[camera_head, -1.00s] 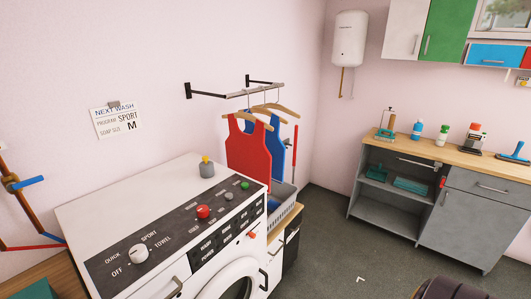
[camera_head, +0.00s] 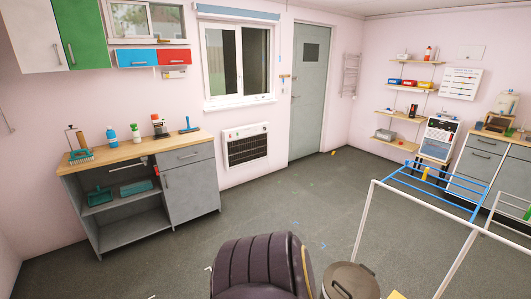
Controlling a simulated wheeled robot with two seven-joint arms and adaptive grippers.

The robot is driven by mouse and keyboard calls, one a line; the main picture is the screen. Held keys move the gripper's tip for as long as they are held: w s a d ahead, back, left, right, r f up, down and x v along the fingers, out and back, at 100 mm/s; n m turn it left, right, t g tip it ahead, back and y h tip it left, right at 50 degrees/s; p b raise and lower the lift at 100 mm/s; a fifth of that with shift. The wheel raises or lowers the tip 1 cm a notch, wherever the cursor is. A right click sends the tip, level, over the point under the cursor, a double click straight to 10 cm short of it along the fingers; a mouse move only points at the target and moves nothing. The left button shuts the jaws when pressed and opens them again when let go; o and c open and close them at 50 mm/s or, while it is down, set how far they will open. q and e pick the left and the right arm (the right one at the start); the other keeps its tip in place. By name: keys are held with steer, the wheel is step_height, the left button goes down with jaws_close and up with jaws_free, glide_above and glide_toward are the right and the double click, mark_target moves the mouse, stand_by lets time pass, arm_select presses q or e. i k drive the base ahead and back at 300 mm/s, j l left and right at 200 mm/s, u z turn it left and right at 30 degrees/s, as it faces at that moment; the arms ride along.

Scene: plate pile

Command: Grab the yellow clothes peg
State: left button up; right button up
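A small yellow object (camera_head: 425,174), possibly the yellow clothes peg, shows at the blue bars of a drying rack (camera_head: 365,222) on the right. It is too small to tell its exact shape or whether it is clipped on. Another small yellow item (camera_head: 333,153) is on the floor near the door, also too small to identify. A yellow patch (camera_head: 397,295) shows at the bottom edge, mostly cut off. Neither of my grippers is in view.
A dark purple ribbed seat (camera_head: 262,268) and a round lidded bin (camera_head: 350,282) stand close in front. A workbench (camera_head: 150,146) is at left. Small blue (camera_head: 322,245) and green (camera_head: 295,194) bits lie on the floor. The middle floor is mostly clear.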

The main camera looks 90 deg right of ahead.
mark_target(424, 177)
steer(key=z, duration=0.5)
steer(key=l+z, duration=0.15)
steer(key=z, duration=0.4)
steer(key=l+z, duration=0.1)
steer(key=z, duration=0.95)
steer(key=l+z, duration=0.15)
steer(key=z, duration=0.85)
steer(key=i+l+z, duration=0.1)
steer(key=z, duration=0.95)
steer(key=j+u, duration=0.35)
steer(key=i+j+u, duration=0.15)
steer(key=j+u, duration=0.15)
steer(key=j, duration=0.15)
